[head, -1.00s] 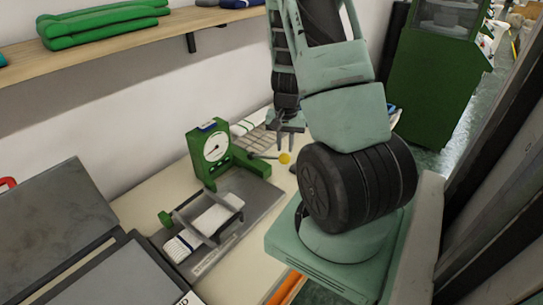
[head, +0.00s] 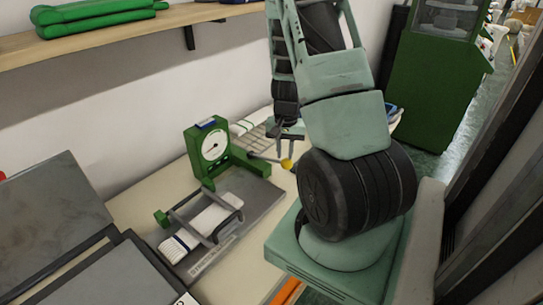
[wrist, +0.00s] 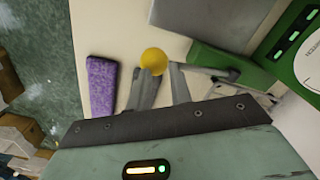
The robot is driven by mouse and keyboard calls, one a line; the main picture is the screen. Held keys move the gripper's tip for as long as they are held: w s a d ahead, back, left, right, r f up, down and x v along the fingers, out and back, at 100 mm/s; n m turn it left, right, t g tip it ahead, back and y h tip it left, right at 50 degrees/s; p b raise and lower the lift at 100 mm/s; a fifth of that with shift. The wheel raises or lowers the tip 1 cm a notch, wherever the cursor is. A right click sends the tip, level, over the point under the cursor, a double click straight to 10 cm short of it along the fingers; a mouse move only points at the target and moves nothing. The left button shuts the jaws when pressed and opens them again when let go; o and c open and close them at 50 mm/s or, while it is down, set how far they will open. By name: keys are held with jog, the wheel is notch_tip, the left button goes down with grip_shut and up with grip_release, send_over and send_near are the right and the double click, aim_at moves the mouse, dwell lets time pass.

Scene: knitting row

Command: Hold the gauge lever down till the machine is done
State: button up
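The green gauge stand (head: 192,143) with its white round dial (head: 214,145) stands on the bench. Its thin grey lever (head: 263,157) sticks out to the right and ends in a yellow ball knob (head: 287,164). In the wrist view the yellow knob (wrist: 154,61) shows at my fingertips. My gripper (head: 283,152) points down over the lever's knob end. Its fingers (wrist: 162,70) have a narrow gap between them. The rod passes at the fingertips, and I cannot tell whether they touch it. A white knitted piece (head: 208,221) lies under a dark frame on the grey base plate.
A purple block (wrist: 102,86) lies on the bench beside my gripper. A grey panelled machine (head: 60,220) is at left. A wooden shelf (head: 120,40) with green folded pieces is above. A green cabinet (head: 428,95) stands at the back right.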

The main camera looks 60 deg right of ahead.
aim_at(286, 159)
jog(key=shift+f, duration=0.1)
jog(key=shift+s+f+b, duration=0.15)
jog(key=shift+f+b, duration=0.75)
jog(key=shift+s+f+b, duration=0.15)
jog(key=shift+f+b, duration=0.7)
jog(key=shift+r, duration=0.15)
dwell(1.1)
notch_tip(286, 159, up, 13)
jog(key=p, duration=1)
jog(key=shift+p, duration=0.4)
dwell(0.3)
